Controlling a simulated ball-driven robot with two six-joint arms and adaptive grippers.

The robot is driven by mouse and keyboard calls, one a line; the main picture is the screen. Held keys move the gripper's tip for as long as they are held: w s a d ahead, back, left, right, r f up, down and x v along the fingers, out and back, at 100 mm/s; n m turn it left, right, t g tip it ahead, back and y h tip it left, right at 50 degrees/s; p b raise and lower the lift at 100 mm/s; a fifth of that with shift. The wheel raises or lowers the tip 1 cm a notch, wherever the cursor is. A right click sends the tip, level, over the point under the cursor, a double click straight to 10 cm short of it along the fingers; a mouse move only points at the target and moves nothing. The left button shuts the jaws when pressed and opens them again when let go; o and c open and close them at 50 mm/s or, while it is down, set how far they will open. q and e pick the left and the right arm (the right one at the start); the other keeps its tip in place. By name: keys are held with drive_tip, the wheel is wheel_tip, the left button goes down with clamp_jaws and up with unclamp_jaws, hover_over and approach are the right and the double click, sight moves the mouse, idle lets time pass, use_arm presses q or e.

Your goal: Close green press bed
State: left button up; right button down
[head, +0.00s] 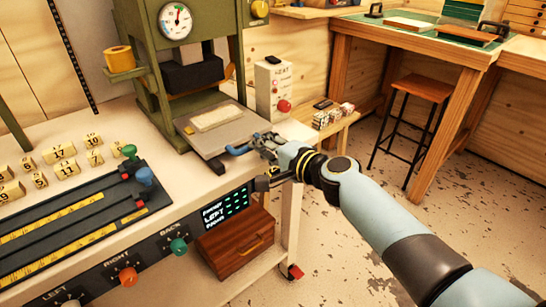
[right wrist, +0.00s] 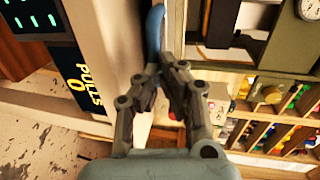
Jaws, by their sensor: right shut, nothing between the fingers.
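The green press (head: 150,60) stands on the bench, with a dial at its top. Its grey bed (head: 228,136) sticks out of the frame toward the front right, and a pale plate (head: 215,118) lies on it. A blue handle (head: 238,150) is at the bed's front edge; it also shows in the right wrist view (right wrist: 154,30). My right gripper (head: 260,143) is shut and empty, with its fingertips right by the handle; I cannot tell whether they touch it. It fills the middle of the right wrist view (right wrist: 162,68). My left gripper is not in view.
A white box with a red button (head: 272,90) stands right of the press. Numbered blocks (head: 58,153) and a black slide panel (head: 80,212) lie at the left. A wooden drawer box (head: 236,243) sits below the bench's front. A stool (head: 418,100) stands on the floor behind.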

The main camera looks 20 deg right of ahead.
sight(233, 127)
drive_tip(key=b+x, duration=0.1)
drive_tip(key=x, duration=0.2)
drive_tip(key=r+b+x, duration=0.1)
drive_tip(key=b+x, duration=0.1)
drive_tip(key=x, duration=0.2)
drive_tip(key=r+b+x, duration=0.1)
drive_tip(key=b+x, duration=0.1)
drive_tip(key=x, duration=0.2)
drive_tip(key=shift+w, duration=0.35)
drive_tip(key=shift+w+a+r, duration=0.1)
drive_tip(key=shift+w+a, duration=0.1)
drive_tip(key=shift+w, duration=0.35)
drive_tip(key=shift+r, duration=0.2)
drive_tip(key=shift+w+r, duration=0.1)
drive_tip(key=shift+w, duration=0.05)
